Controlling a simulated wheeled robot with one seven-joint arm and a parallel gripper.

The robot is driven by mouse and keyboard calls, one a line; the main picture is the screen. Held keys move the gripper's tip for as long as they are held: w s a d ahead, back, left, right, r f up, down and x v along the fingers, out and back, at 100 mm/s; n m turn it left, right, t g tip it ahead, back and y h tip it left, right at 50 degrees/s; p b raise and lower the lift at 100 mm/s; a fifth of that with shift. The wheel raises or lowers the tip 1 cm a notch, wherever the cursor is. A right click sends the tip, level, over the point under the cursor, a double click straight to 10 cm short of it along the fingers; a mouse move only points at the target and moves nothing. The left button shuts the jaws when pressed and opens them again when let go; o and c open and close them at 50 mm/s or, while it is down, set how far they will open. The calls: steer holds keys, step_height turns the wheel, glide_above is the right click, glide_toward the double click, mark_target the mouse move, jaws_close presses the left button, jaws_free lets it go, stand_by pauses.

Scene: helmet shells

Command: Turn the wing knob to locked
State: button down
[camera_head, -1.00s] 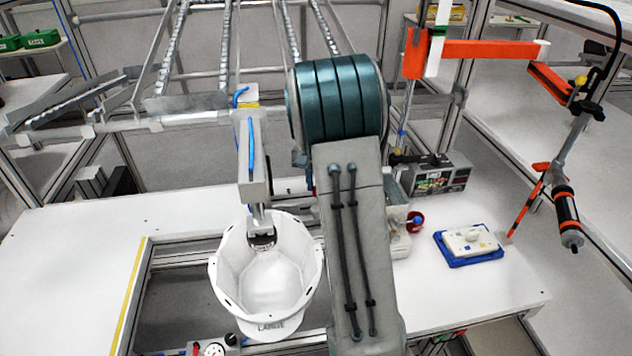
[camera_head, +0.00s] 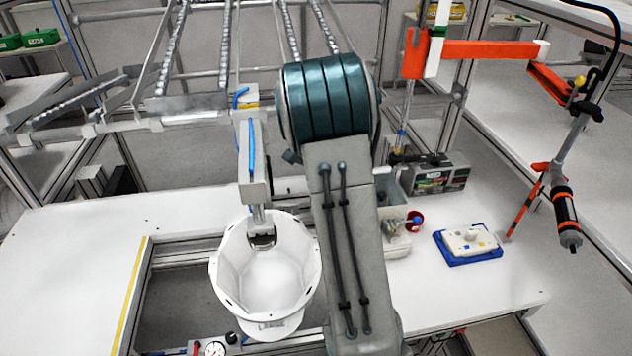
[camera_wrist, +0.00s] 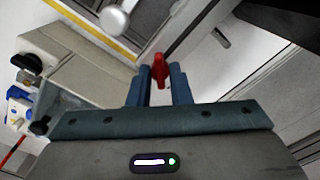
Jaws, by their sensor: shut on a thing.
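The wing knob (camera_wrist: 160,68) is red and shows in the wrist view between the two blue fingers of my gripper (camera_wrist: 160,88). The fingers are shut on it, with its upper end standing out past their tips. I cannot tell from its angle whether it is at locked. In the head view my arm hides both the knob and my gripper. A white helmet shell (camera_head: 268,285) sits open side up under a grey fixture arm (camera_head: 255,170), left of my arm.
A blue tray with a white block (camera_head: 470,242) lies on the right of the white bench (camera_head: 500,285). A red cup (camera_head: 415,220) and a grey box (camera_head: 436,176) stand behind. A gauge (camera_head: 215,349) is at the front. An orange-banded tool (camera_head: 566,218) hangs at the right.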

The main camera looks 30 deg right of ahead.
steer(key=shift+r, duration=0.1)
steer(key=c, duration=1.3)
jaws_free()
step_height(320, 180, up, 14)
steer(key=shift+f+b, duration=0.15)
steer(key=shift+b, duration=0.15)
